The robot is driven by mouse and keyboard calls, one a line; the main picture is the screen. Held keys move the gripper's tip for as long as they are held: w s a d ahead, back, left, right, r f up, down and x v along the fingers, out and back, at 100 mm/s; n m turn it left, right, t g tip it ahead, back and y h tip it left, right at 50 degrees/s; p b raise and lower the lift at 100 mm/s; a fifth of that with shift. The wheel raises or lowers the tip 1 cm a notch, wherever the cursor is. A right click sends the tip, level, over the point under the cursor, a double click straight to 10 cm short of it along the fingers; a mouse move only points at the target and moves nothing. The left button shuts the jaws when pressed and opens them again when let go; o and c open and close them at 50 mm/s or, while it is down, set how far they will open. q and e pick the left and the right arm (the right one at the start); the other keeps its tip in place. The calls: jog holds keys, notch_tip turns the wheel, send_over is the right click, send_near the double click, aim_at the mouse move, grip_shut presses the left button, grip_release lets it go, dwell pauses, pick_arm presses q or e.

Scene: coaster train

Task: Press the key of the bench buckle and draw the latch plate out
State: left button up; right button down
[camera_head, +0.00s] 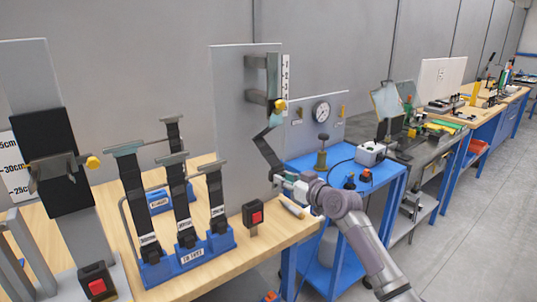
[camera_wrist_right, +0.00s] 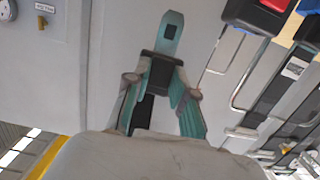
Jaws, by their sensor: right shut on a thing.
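The bench buckle (camera_head: 253,213), a dark block with a red key, stands at the wooden bench's right end. A red key also shows at the top right of the right wrist view (camera_wrist_right: 276,5). My right gripper (camera_head: 279,177) is above and right of the buckle. In the wrist view its fingers (camera_wrist_right: 162,98) are shut on the latch plate (camera_wrist_right: 168,30), a teal tongue with a dark square window and a black body. The plate is apart from the buckle. Black webbing (camera_head: 266,150) rises from the gripper towards the wall panel's bracket. My left gripper is not in view.
A blue rack (camera_head: 190,262) with several upright black straps stands left of the buckle. A tall grey panel (camera_head: 230,120) rises behind it. Another red-key buckle (camera_head: 97,284) is at the lower left. A blue table (camera_head: 325,172) with a gauge board stands to the right.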

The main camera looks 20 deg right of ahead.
notch_tip(320, 180, down, 10)
jog(key=b, duration=0.8)
jog(key=c, duration=1.4)
grip_release()
jog(key=shift+r, duration=0.1)
jog(key=o, duration=0.5)
jog(key=shift+r, duration=0.1)
jog(key=shift+s, duration=0.1)
jog(key=v, duration=1.2)
